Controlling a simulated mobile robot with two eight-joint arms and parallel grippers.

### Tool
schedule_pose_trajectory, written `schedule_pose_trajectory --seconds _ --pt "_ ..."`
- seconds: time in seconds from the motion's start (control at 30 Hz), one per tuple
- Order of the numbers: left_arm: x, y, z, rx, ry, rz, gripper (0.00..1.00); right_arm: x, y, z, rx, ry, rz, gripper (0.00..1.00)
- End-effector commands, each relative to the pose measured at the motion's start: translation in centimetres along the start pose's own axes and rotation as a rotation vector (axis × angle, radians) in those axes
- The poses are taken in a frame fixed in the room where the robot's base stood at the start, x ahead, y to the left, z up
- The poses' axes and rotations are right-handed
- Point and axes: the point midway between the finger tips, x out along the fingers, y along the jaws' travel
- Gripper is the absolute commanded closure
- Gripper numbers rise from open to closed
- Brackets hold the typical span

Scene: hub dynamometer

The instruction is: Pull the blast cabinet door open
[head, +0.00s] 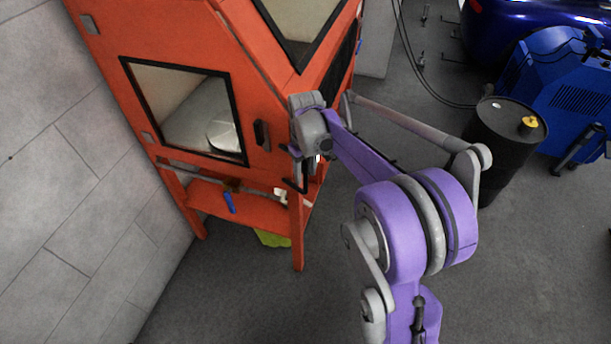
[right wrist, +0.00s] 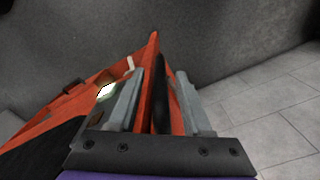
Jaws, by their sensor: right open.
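The orange blast cabinet (head: 232,25) stands at the left on legs. Its side door (head: 247,95) has a black-framed window and looks shut. The black door handle (head: 262,135) is upright at the door's right edge. My right gripper (head: 299,172) is open, just right of the handle and a little lower in the head view. In the right wrist view, a dark upright bar, seemingly the handle (right wrist: 160,92), shows between the two grey fingers of my right gripper (right wrist: 156,82). I cannot tell whether they touch it. My left gripper is out of view.
A grey wall (head: 60,130) stands close on the left of the cabinet. A black drum (head: 500,150) and blue machine (head: 570,85) stand at the right. The front floor is clear.

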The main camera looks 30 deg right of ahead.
Motion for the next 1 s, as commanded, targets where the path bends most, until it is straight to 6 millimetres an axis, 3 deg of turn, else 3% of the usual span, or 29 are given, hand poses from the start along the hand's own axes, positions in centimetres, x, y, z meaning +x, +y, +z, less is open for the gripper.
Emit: schedule_pose_trajectory --seconds 0.2,0.47,0.73,1.0 --pt "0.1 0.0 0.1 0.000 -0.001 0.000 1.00 1.5 0.0 0.0 0.000 0.000 0.000 0.51" --pt "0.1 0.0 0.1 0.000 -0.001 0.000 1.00 1.6 0.0 0.0 0.000 0.000 0.000 0.51" --pt "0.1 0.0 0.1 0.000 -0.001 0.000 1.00 1.6 0.0 0.0 0.000 0.000 0.000 0.99" --pt "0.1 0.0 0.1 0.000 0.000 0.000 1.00 1.6 0.0 0.0 0.000 0.001 0.000 1.00"
